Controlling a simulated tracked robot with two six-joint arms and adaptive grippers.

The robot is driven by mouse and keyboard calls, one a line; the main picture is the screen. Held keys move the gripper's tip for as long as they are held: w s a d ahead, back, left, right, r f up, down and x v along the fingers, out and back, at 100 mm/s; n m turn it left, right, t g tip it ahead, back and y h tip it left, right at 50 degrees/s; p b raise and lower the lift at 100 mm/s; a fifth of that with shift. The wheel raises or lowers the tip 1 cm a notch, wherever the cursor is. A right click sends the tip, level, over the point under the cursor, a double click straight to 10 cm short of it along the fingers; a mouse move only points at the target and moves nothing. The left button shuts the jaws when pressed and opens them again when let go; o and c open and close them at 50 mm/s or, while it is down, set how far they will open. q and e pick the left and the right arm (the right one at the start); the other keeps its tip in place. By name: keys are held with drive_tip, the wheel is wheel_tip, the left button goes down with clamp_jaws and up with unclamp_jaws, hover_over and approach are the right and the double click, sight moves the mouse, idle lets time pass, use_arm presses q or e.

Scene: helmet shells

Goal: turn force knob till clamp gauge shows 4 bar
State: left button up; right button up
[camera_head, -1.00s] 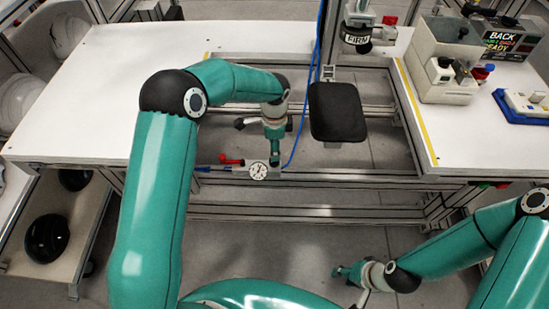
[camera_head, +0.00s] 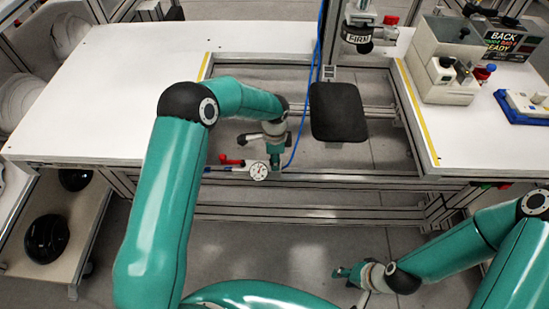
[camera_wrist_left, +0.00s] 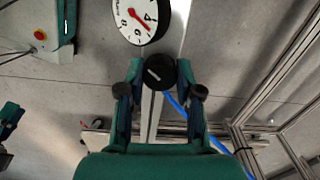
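The clamp gauge (camera_head: 259,171) is a small round white dial at the table's front rail. In the left wrist view the gauge (camera_wrist_left: 141,18) is cut by the top edge; its red needle points to the lower right near a 4, but I cannot read it exactly. The black force knob (camera_wrist_left: 159,72) has a white mark. My left gripper (camera_wrist_left: 160,68) has its fingers apart, one on each side of the knob; contact is not clear. In the head view my left gripper (camera_head: 275,160) hangs beside the gauge. My right gripper (camera_head: 343,272) is low over the floor, away from the gauge.
A red-handled lever (camera_head: 232,160) lies left of the gauge. A blue hose (camera_head: 303,115) runs down behind my left gripper. A black pad (camera_head: 338,111) stands to its right. The white table (camera_head: 120,90) is clear at left; boxes (camera_head: 446,60) stand at right.

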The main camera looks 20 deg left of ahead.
use_arm(q)
clamp_jaws()
drive_tip(key=n+b, duration=0.2)
drive_tip(key=n, duration=0.1)
drive_tip(key=shift+f+n+b, duration=0.1)
drive_tip(key=shift+n+b, duration=0.25)
drive_tip(key=shift+n, duration=0.05)
drive_tip(key=shift+n+b, duration=0.9)
drive_tip(key=shift+n, duration=1.1)
drive_tip(key=o, duration=0.7)
unclamp_jaws()
drive_tip(key=shift+o, duration=0.2)
